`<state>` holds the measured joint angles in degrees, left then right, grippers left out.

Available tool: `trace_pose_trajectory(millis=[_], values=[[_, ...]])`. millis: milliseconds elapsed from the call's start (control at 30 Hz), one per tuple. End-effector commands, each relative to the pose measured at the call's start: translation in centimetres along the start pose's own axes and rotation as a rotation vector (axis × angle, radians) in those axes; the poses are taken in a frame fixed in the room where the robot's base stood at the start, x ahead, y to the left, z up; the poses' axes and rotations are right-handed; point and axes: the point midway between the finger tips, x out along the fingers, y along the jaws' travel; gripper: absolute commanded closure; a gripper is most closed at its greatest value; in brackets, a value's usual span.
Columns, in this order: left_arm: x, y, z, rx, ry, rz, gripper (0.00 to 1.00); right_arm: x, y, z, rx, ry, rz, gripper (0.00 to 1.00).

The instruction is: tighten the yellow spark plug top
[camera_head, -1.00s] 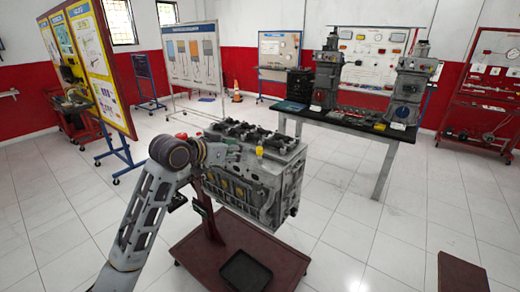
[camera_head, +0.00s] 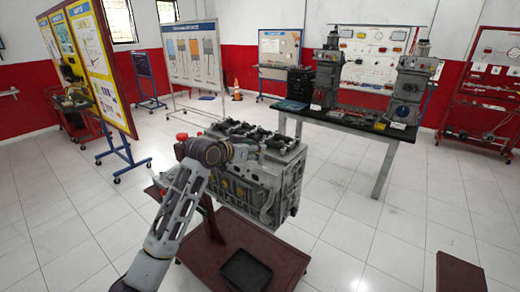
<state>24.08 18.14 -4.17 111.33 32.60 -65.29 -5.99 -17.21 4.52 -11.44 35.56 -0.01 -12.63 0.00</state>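The grey engine block (camera_head: 262,180) stands on a dark red wheeled stand. My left arm comes in from the lower left, and its gripper (camera_head: 250,152) is over the top of the engine, near its front edge. The fingers are small and blurred against the grey metal, so their opening is unclear. The yellow spark plug top is not distinguishable now; the gripper is around the place where it stood. A red top (camera_head: 182,137) shows at the left, just beyond my arm. My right gripper is out of view.
A black tray (camera_head: 245,270) lies on the red stand base (camera_head: 285,262). A dark workbench (camera_head: 345,120) with engine models stands behind at the right. Display boards (camera_head: 190,55) stand at the back and left. White floor is free right of the engine.

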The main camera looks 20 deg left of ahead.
Motion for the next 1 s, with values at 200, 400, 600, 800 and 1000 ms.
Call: trace_pose_trajectory(millis=[200, 400, 600, 800, 1000], values=[[2.2, 0.1, -0.1, -0.002, -0.001, 0.002, 0.57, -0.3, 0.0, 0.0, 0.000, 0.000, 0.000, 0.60], [3.6, 0.1, 0.0, -0.001, -0.001, 0.001, 0.57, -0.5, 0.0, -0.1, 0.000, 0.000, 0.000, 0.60], [4.1, 0.1, 0.0, 0.000, -0.001, 0.001, 0.57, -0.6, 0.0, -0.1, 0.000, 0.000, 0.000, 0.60], [4.1, 0.1, 0.0, 0.000, -0.001, 0.001, 0.57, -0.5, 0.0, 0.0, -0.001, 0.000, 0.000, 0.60], [4.1, 0.1, 0.0, 0.000, -0.001, 0.001, 0.75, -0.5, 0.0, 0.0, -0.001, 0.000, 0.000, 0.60]])
